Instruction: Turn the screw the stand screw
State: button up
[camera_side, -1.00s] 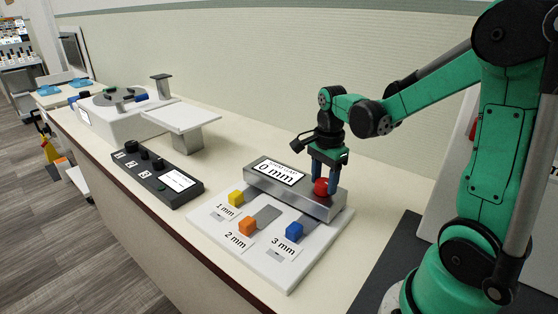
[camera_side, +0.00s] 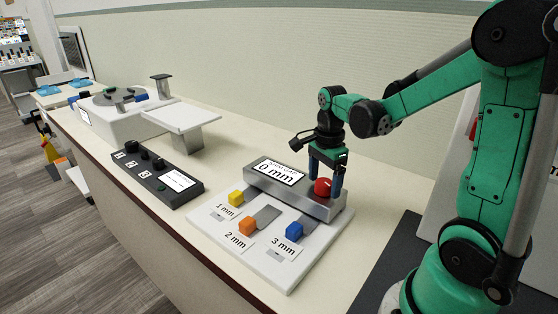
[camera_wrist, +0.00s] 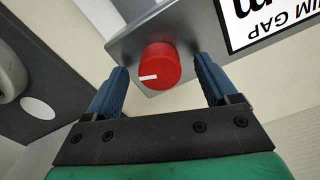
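A red round knob (camera_side: 323,188) sits on the right end of a grey metal block (camera_side: 335,210) marked 0 mm. In the wrist view the knob (camera_wrist: 160,66) has a white mark pointing left. My gripper (camera_side: 326,176) is over the block's right end with its blue fingers pointing down. The wrist view shows my gripper (camera_wrist: 161,66) open, one finger on each side of the knob, with a visible gap to it on both sides. No object labelled as a stand screw is readable.
A black control box (camera_side: 160,177) and a white raised platform (camera_side: 181,118) stand to the left.

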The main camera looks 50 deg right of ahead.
aim_at(324, 181)
jog(key=shift+r, duration=0.1)
jog(key=shift+r, duration=2.75)
